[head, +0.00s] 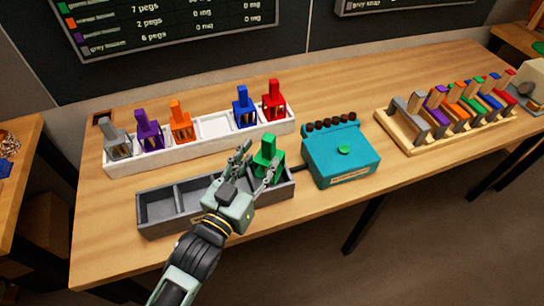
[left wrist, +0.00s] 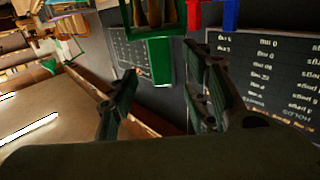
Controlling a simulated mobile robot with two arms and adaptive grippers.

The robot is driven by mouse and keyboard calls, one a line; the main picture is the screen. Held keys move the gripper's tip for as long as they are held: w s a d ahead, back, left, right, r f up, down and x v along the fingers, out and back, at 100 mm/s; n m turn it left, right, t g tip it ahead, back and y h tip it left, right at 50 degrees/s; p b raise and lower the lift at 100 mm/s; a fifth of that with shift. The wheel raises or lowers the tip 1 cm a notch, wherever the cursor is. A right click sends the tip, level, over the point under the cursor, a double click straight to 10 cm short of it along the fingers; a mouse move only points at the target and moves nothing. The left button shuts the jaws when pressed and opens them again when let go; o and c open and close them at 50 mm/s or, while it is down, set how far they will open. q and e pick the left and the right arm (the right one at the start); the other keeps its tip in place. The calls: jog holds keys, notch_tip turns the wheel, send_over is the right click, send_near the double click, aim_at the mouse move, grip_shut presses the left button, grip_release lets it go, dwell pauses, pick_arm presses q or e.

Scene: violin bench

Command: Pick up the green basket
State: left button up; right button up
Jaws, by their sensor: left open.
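The green basket (head: 268,153) stands upright at the right end of the grey tray (head: 165,223), with its tall green handle up. My left gripper (head: 257,160) is open over the tray, its fingers pointing at the basket. In the left wrist view the green basket (left wrist: 160,62) shows at the top, in the gap between the open fingers of my left gripper (left wrist: 163,75). The fingers are not closed on it, and I cannot tell whether either touches it. The basket's lower part is partly hidden by a finger in the head view. My right gripper is not in view.
A white tray (head: 152,163) behind holds grey, purple, orange, blue and red baskets, with one empty slot. A teal box (head: 340,160) stands close to the right. A wooden rack (head: 400,131) with coloured pieces is farther right. Bare tabletop lies in front of the teal box.

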aim_at(266, 148)
pick_arm(q)
jog(key=shift+w+d+r+p, duration=0.35)
jog(key=shift+w+p, duration=0.05)
jog(key=shift+w, duration=0.25)
jog(key=p+x, duration=0.1)
jog(key=x, duration=0.3)
jog(key=shift+f, duration=0.2)
jog(key=shift+w+d, duration=0.1)
jog(key=shift+w, duration=0.15)
jog(key=shift+s, duration=0.1)
jog(key=shift+f, duration=0.1)
jog(key=c, duration=0.7)
grip_shut()
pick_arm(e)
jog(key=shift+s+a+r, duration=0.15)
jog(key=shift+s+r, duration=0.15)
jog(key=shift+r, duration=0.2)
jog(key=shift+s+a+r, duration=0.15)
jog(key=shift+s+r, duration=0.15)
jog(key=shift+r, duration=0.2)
